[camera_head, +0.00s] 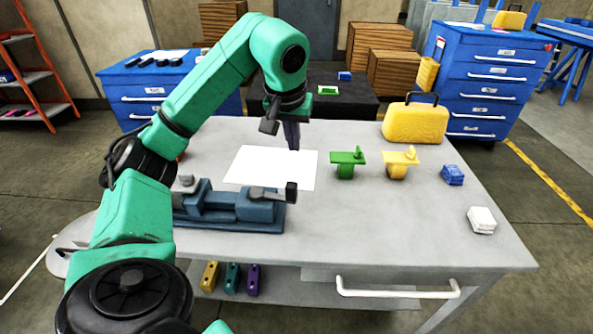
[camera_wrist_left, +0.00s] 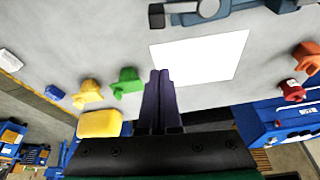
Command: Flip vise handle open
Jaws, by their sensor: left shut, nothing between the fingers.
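A dark blue-grey vise (camera_head: 232,208) sits on the grey table at the front left. Its handle (camera_head: 277,193) ends in a black block at the vise's right end, nearer me than my left gripper. Part of the vise's left end is hidden behind my left arm. In the left wrist view the vise (camera_wrist_left: 210,10) is cut off by the top edge. My left gripper (camera_head: 293,143) points down over the far edge of the white sheet, apart from the vise. Its dark fingers (camera_wrist_left: 160,85) are together with nothing between them. My right gripper is not in view.
A white sheet (camera_head: 272,168) lies behind the vise. A green part (camera_head: 347,170), a yellow part (camera_head: 398,170), a blue block (camera_head: 452,175), a white block (camera_head: 481,220) and a yellow case (camera_head: 415,124) stand to the right.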

